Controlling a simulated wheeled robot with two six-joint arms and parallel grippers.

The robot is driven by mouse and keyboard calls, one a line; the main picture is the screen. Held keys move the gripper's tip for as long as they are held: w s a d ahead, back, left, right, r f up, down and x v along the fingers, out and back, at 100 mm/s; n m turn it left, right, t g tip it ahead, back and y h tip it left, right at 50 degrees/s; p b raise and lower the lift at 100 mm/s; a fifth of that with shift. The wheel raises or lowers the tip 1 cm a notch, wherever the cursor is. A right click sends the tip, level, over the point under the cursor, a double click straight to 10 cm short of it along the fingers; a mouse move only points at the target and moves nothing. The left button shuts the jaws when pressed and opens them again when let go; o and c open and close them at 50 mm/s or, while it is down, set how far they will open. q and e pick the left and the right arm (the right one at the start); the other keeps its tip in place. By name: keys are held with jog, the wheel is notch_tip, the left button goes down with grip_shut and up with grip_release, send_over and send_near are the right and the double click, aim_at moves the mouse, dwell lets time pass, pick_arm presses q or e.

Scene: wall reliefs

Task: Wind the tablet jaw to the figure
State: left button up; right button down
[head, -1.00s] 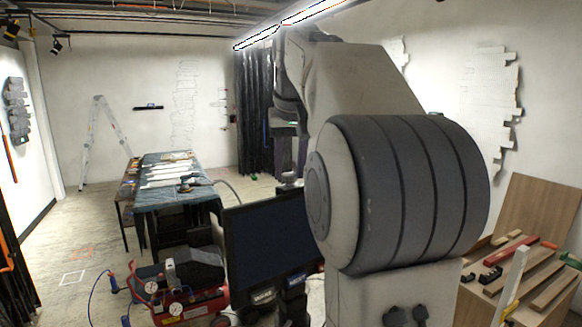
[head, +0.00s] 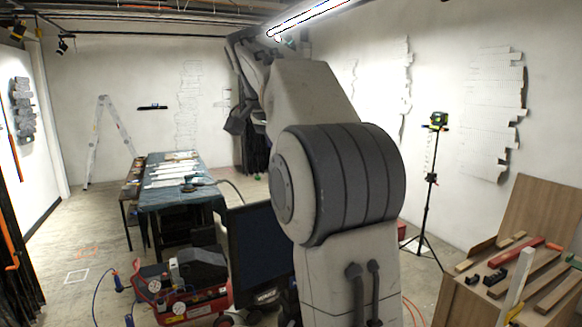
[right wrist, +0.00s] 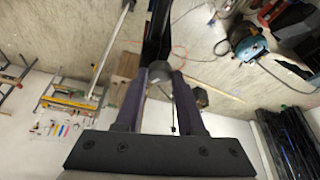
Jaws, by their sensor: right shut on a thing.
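In the right wrist view my right gripper (right wrist: 161,76) is shut on a small grey faceted knob (right wrist: 158,68) between its two purple fingers. A dark upright slab, seen edge-on (right wrist: 158,35), rises in the picture just beyond the knob. In the head view a dark flat screen (head: 258,245), perhaps the tablet, stands at lower centre, partly covered by my right arm. The arm also hides the fingertips and the knob there. I cannot make out the jaw or a figure to read. My left gripper is in neither current view.
A cloth-covered table (head: 182,200) stands at centre left, with a red compressor (head: 165,290) in front. A black tripod (head: 430,200) stands right of my arm. A wooden bench (head: 465,300) with bars and clamps is at lower right. Floor at left is partly clear.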

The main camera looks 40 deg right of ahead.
jog(key=m+g, duration=0.1)
jog(key=m, duration=0.2)
jog(key=shift+w, duration=0.2)
jog(key=shift+m+g, duration=0.3)
jog(key=shift+m, duration=0.2)
jog(key=c, duration=0.5)
grip_release()
jog(key=shift+d, duration=0.1)
